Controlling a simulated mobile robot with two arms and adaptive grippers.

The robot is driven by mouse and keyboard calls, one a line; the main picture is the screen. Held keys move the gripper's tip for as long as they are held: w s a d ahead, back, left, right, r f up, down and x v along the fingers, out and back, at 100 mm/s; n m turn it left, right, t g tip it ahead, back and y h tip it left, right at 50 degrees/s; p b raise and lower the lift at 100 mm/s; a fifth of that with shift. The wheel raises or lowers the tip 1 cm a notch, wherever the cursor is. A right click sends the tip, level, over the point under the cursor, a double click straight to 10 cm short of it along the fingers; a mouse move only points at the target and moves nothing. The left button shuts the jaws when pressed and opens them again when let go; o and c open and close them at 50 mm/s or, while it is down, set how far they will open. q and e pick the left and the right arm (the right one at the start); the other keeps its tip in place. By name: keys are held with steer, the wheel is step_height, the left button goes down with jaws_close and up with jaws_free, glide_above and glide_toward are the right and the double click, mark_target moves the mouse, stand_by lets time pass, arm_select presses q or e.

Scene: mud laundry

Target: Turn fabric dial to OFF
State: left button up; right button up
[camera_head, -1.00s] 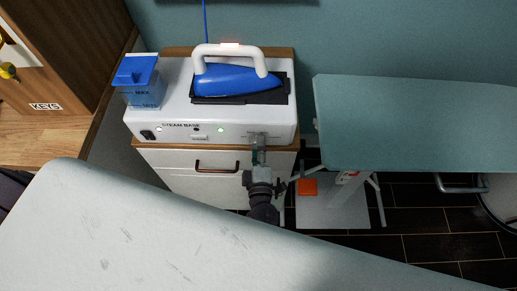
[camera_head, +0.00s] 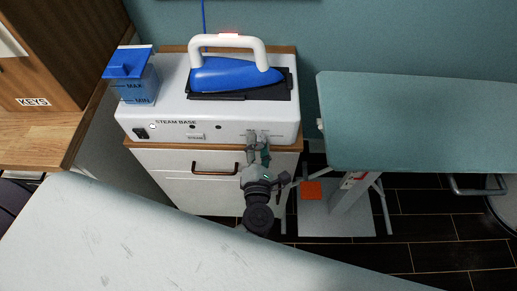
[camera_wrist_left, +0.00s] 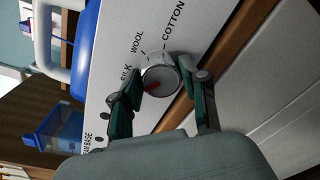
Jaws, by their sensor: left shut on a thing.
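The fabric dial (camera_wrist_left: 165,80) is a round grey knob with a red pointer on the white front of the steam base (camera_head: 165,128). SILK, WOOL and COTTON show around it in the left wrist view; no OFF label is readable. The red pointer aims toward the lower left there, past SILK. My left gripper (camera_head: 258,150) is at the right end of the base's front and hides most of the dial in the head view. In the left wrist view its two fingers (camera_wrist_left: 165,108) are on either side of the dial, shut on it. My right gripper is not in view.
A blue iron (camera_head: 235,75) with a white handle rests on the base. A blue-lidded water tank (camera_head: 133,85) stands at its left. A teal ironing board (camera_head: 420,125) is to the right, and a pale padded surface (camera_head: 140,240) fills the foreground.

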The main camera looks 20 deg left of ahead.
arm_select(q)
steer(key=shift+f+n+h+b, duration=0.1)
steer(key=shift+n+h+b, duration=0.2)
steer(key=shift+n+b, duration=1.4)
steer(key=shift+n+p, duration=0.4)
steer(key=shift+n, duration=0.1)
steer(key=o, duration=1.1)
steer(key=shift+o, duration=0.2)
steer(key=v, duration=1.2)
steer(key=shift+f, duration=0.1)
